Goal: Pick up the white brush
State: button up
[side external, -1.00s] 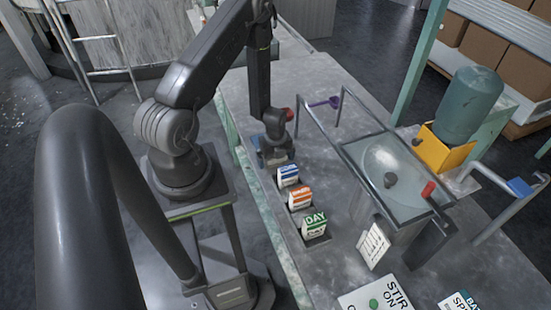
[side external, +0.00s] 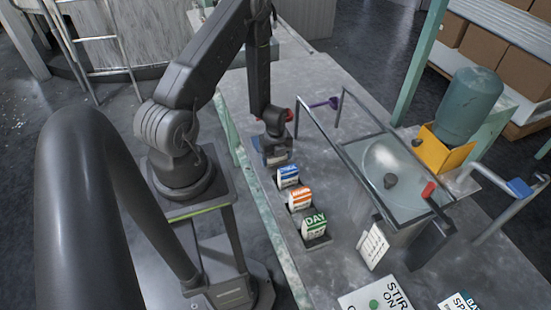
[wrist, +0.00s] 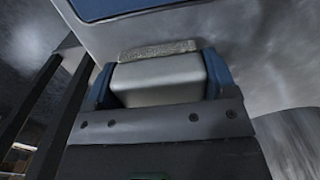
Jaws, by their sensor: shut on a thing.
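In the wrist view, a pale block (wrist: 158,82), which I take to be the white brush, sits between the blue fingers of my gripper (wrist: 158,76). A rough grey strip runs along its far edge. My gripper is shut on this block. In the side view, my gripper (side external: 275,155) is low over the grey bench, just behind the row of small labelled boxes. The brush cannot be made out there, and I cannot tell whether it touches the bench.
Small boxes with blue (side external: 288,177), orange (side external: 300,198) and green DAY (side external: 315,223) labels stand in a row in front of my gripper. A framed glass-topped basin (side external: 390,165) stands to the right. A yellow holder (side external: 440,150) carries a green bottle (side external: 470,104).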

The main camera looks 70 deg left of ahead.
jog(key=r, duration=0.2)
jog(key=s+r, duration=0.1)
jog(key=r, duration=0.1)
jog(key=shift+a, duration=0.3)
jog(key=s+a+r, duration=0.5)
jog(key=s+r, duration=0.1)
jog(key=s, duration=0.3)
jog(key=shift+s, duration=0.2)
jog(key=o, duration=0.4)
jog(key=shift+w, duration=0.1)
jog(key=c, duration=0.3)
jog(key=w+a, duration=0.1)
jog(key=w, duration=0.2)
jog(key=w+a+f, duration=0.1)
jog(key=w, duration=0.2)
jog(key=w+a+f, duration=0.1)
jog(key=w, duration=0.3)
jog(key=shift+a+f, duration=0.1)
jog(key=shift+a, duration=0.3)
jog(key=shift+f, duration=2.85)
